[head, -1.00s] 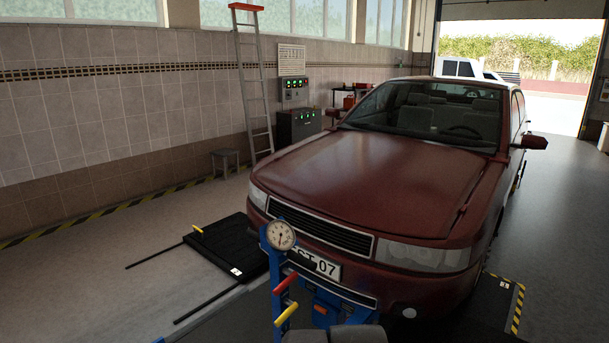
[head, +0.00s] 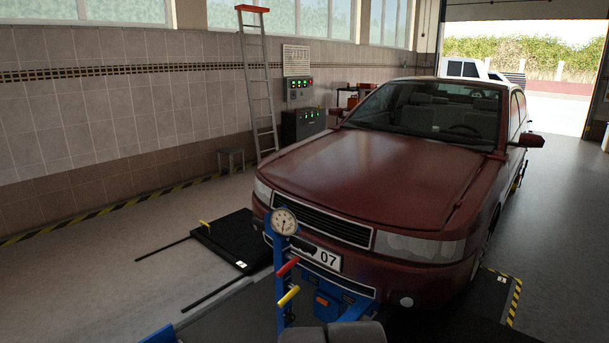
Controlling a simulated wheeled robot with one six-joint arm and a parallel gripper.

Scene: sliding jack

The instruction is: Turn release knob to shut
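The sliding jack (head: 328,305) is blue and sits low in front of the red car (head: 375,175). Its blue post (head: 281,260) stands upright and carries a round white dial gauge (head: 284,221). Below the gauge are a red-gripped lever (head: 288,267) and a yellow-gripped lever (head: 289,296). A small dark piece (head: 303,246) sticks out to the right of the post, before the number plate. I cannot tell whether it is the release knob, and no other knob is clear. My gripper is not recognisable in the head view.
A black plate (head: 238,240) with a yellow handle lies left of the car, with dark rods beside it. Another striped-edge plate (head: 496,295) lies at right. A ladder (head: 259,90), stool (head: 231,160) and control cabinet (head: 301,124) stand by the wall. The left floor is mostly clear.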

